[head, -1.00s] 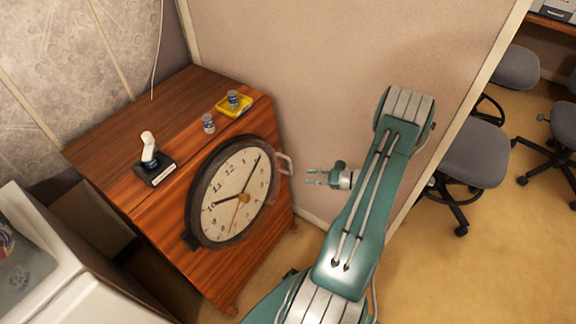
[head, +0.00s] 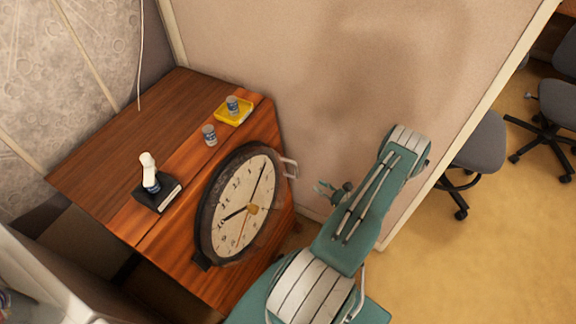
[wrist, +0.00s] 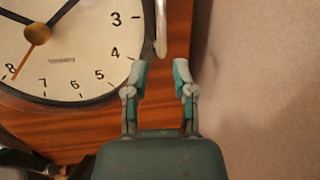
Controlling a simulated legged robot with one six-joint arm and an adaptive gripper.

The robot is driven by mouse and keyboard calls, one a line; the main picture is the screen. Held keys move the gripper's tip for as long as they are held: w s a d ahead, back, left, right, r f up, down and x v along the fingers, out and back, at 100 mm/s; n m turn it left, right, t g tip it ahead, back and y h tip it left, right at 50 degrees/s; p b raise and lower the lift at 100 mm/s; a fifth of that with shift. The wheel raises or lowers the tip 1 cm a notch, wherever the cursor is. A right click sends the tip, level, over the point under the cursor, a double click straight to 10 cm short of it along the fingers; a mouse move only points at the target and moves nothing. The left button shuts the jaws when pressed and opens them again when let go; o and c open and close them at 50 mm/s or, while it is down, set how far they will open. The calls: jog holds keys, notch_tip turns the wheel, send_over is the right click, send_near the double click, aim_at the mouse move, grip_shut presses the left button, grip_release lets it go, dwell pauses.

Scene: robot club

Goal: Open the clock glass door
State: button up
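A round clock (head: 226,213) with a dark frame and a cream face is set on the front of a wooden cabinet. A glass door covers the face, and its pale handle (head: 291,168) sticks out at the right rim. My gripper (head: 323,190) is to the right of the clock, a little below the handle and apart from it in the head view. In the wrist view my gripper (wrist: 160,75) has its two fingers spread with nothing between them. The clock face (wrist: 60,45) fills the left there, and the handle (wrist: 161,30) shows just beyond the fingertips.
A beige partition wall (head: 330,70) rises close behind my arm. Chairs (head: 480,145) stand at the right.

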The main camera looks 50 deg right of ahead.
aim_at(296, 171)
jog(key=w, duration=1.1)
jog(key=shift+f, duration=0.2)
grip_shut()
